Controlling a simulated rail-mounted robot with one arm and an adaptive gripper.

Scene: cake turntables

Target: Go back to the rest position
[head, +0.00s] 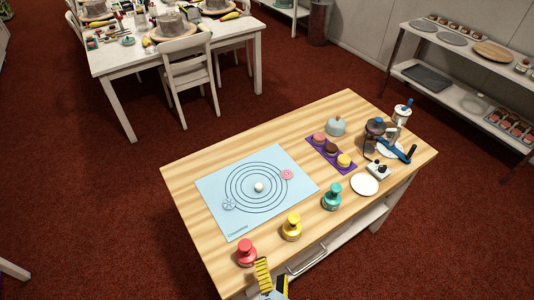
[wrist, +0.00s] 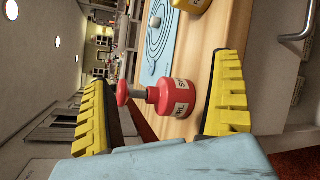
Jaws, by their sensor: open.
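My gripper (head: 264,279) is at the near left edge of the wooden table (head: 180,178), seen at the bottom of the head view. Its yellow ridged fingers are spread apart in the wrist view (wrist: 165,105), with nothing held. A red stamp-like bottle (head: 246,252) stands on the table just beyond the gripper. In the wrist view this red bottle (wrist: 172,97) shows between the fingers, with a label partly readable; I cannot tell how far it is from them.
A yellow bottle (head: 292,226) and a green one (head: 332,196) stand along the near edge. A light blue mat (head: 220,190) with rings lies at left. A purple tray (head: 322,145), a white plate (head: 364,185) and a dark device (head: 375,133) are farther right. A metal handle (head: 306,262) juts below the tabletop.

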